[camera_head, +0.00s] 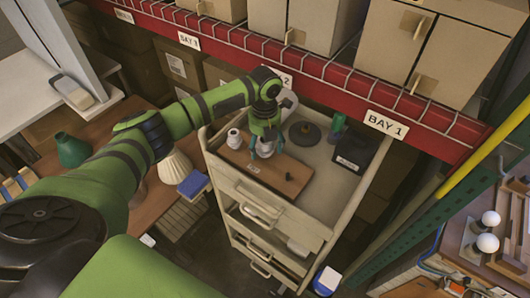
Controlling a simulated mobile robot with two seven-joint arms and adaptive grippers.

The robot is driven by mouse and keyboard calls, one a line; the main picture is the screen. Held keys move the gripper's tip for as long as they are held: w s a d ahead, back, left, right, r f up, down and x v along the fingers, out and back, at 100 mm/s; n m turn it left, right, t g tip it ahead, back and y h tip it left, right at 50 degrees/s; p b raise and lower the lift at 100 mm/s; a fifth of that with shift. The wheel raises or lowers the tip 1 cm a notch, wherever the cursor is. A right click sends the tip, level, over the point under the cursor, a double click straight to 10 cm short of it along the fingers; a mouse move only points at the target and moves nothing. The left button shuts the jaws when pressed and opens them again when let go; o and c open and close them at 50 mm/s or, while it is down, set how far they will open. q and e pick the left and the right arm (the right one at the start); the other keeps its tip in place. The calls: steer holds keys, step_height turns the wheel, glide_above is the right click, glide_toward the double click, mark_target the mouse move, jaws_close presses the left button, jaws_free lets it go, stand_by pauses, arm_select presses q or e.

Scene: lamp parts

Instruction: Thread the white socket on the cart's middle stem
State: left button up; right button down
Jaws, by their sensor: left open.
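The cart (316,213) stands at the centre with a brown board (253,167) on its top. A white socket (266,147) is at the middle position of the board, between the fingers of my left gripper (266,151). The gripper points down and is open around it. The fingers partly hide the socket and the middle stem, so I cannot tell how far the socket sits on the stem. Another white socket piece (234,138) stands upright at the board's left end. A small dark stem (289,176) shows at its right end. My right gripper is out of view.
A dark round base (304,133), a green bottle (338,123) and a black box (354,151) stand on the cart behind the board. A red shelf beam (340,82) runs above the back. A table with lampshades (174,166) is at left.

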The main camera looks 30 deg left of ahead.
arm_select(q)
steer(key=n, duration=0.5)
steer(key=shift+n, duration=0.3)
steer(key=n, duration=1.4)
steer(key=shift+n, duration=0.4)
steer(key=shift+c, duration=0.4)
steer(key=c, duration=1.3)
steer(key=shift+c, duration=0.2)
